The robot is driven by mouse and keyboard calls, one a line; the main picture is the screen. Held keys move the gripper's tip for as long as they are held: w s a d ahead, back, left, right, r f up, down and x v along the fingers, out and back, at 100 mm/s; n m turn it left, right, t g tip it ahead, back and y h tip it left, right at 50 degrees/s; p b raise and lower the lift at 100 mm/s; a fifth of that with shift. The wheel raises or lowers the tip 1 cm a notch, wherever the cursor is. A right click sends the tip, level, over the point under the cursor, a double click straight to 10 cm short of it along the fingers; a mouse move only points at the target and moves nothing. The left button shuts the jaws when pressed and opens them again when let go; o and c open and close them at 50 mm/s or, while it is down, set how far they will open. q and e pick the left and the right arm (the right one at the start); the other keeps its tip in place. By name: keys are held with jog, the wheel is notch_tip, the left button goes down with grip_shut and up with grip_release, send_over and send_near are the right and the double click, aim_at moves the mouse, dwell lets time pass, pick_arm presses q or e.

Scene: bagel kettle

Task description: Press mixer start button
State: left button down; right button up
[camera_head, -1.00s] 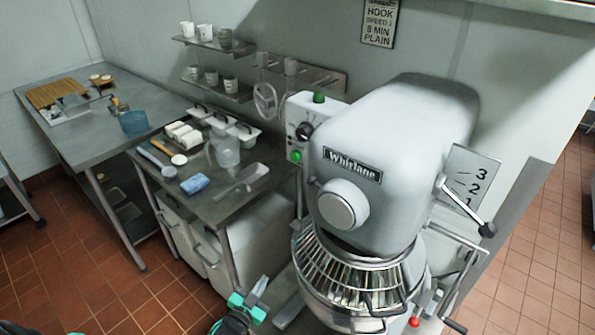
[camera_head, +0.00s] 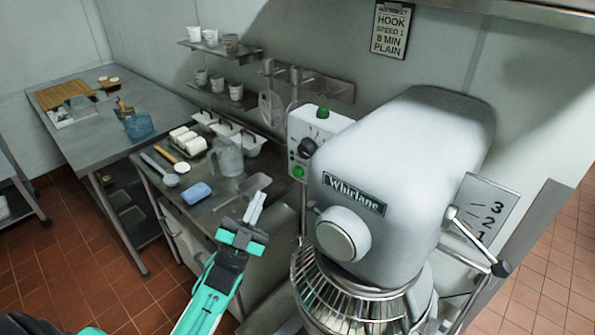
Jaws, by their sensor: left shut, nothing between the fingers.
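The large grey mixer (camera_head: 405,180), labelled Whirlane, stands at the right of centre with its wire bowl guard (camera_head: 330,290) below the head. A white control box (camera_head: 318,130) on its left side carries a green button (camera_head: 299,172) low on the front, a black knob (camera_head: 307,147) above it and a green knob (camera_head: 322,112) on top. My left gripper (camera_head: 257,200) is shut and empty, fingers pointing up, in front of the steel table and left of and below the green button, apart from it. My right gripper does not show.
The steel table (camera_head: 205,208) behind my left gripper holds a clear pitcher (camera_head: 228,158), a metal scoop (camera_head: 243,190), a blue sponge (camera_head: 196,193) and white tubs. Shelves with cups (camera_head: 231,43) hang on the wall. The mixer's lever (camera_head: 480,240) sticks out at right.

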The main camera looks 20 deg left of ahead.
pick_arm(q)
jog(key=shift+w, duration=0.1)
jog(key=w+d+b, duration=0.2)
jog(key=w+d, duration=0.1)
jog(key=w, duration=0.5)
dwell(0.4)
jog(key=shift+w, duration=0.1)
dwell(1.8)
jog(key=shift+w+d, duration=0.1)
jog(key=shift+w, duration=0.3)
